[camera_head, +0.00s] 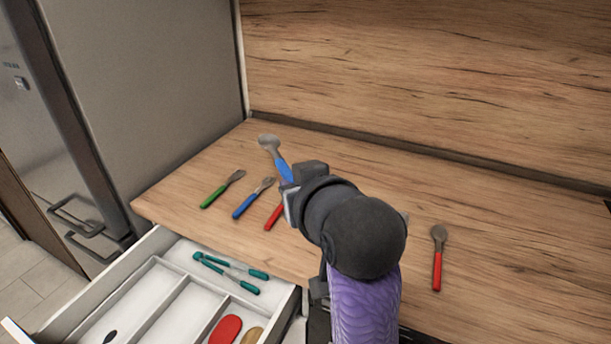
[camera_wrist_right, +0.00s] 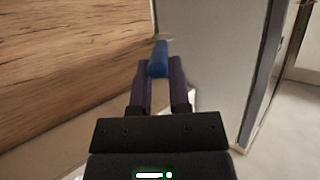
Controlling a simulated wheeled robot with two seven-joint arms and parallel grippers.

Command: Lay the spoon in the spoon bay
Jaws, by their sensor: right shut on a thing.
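My right gripper (camera_head: 288,190) is shut on the handle of a blue-handled spoon (camera_head: 269,143) and holds it above the counter, its grey bowl pointing away. In the right wrist view the blue handle (camera_wrist_right: 160,58) sits between the two fingers (camera_wrist_right: 160,85); the bowl is barely visible there. The open drawer holds a white divided tray (camera_head: 152,312) at the lower left. A dark oval-ended shape (camera_head: 110,337) shows in its left bay, cut by the frame edge. I cannot tell for certain which bay is for spoons. My left gripper is not in view.
Green-handled (camera_head: 213,195), blue-handled (camera_head: 245,205) and red-handled (camera_head: 274,216) utensils lie on the counter, another red-handled one (camera_head: 437,270) at right. Teal-handled tongs (camera_head: 228,276) lie in the tray's back bay, red (camera_head: 225,330) and wooden (camera_head: 252,337) pieces nearer. A fridge (camera_head: 145,80) stands left.

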